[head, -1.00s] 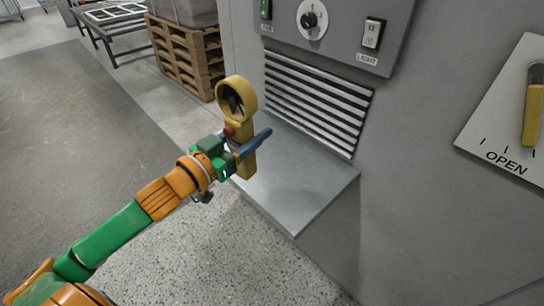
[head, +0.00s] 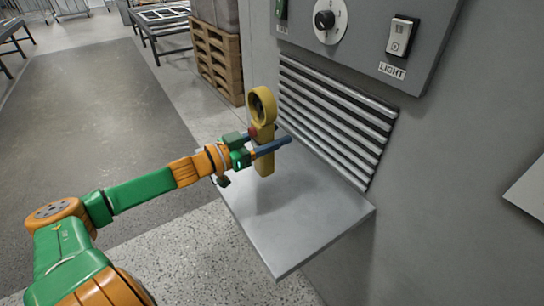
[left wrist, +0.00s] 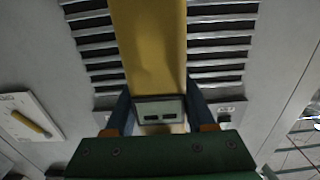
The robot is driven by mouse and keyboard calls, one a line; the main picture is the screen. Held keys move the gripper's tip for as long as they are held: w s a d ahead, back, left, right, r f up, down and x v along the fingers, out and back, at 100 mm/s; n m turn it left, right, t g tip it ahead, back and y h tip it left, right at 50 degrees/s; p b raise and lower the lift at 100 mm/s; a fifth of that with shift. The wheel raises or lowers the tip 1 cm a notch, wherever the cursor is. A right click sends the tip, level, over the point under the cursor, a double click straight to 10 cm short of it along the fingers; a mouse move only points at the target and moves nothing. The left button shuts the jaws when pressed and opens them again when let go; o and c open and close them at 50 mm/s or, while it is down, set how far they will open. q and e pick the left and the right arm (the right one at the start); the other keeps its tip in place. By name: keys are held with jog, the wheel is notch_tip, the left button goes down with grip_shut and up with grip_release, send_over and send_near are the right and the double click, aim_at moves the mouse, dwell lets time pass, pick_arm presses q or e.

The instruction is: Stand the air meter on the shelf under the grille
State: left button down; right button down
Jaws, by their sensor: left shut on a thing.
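The yellow air meter (head: 265,161), with a ring-shaped fan head at its top, is held upright over the metal shelf (head: 300,215). My left gripper (head: 268,146) is shut on its handle, with blue fingers on either side. Whether the meter's foot touches the shelf, I cannot tell. The grille (head: 335,115) is a set of slanted metal slats in the wall just behind and right of the meter. In the left wrist view the yellow handle (left wrist: 150,45) runs between the fingers, with the grille slats behind. My right gripper is not in view.
A control panel with a round dial (head: 330,20) and a light switch (head: 402,36) is above the grille. A wooden pallet stack (head: 217,62) stands beyond the shelf at the back. The shelf's near part is bare.

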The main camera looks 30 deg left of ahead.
pick_arm(q)
jog(key=shift+w+a+f+b, duration=0.15)
jog(key=shift+a+f, duration=0.1)
jog(key=shift+f, duration=0.8)
jog(key=shift+w+a+f+b, duration=0.1)
jog(key=shift+a+f+b, duration=0.1)
jog(key=shift+f, duration=0.85)
jog(key=shift+f, duration=0.1)
jog(key=shift+c, duration=1.2)
grip_release()
jog(key=shift+s, duration=0.1)
jog(key=p+v, duration=0.5)
jog(key=v, duration=0.7)
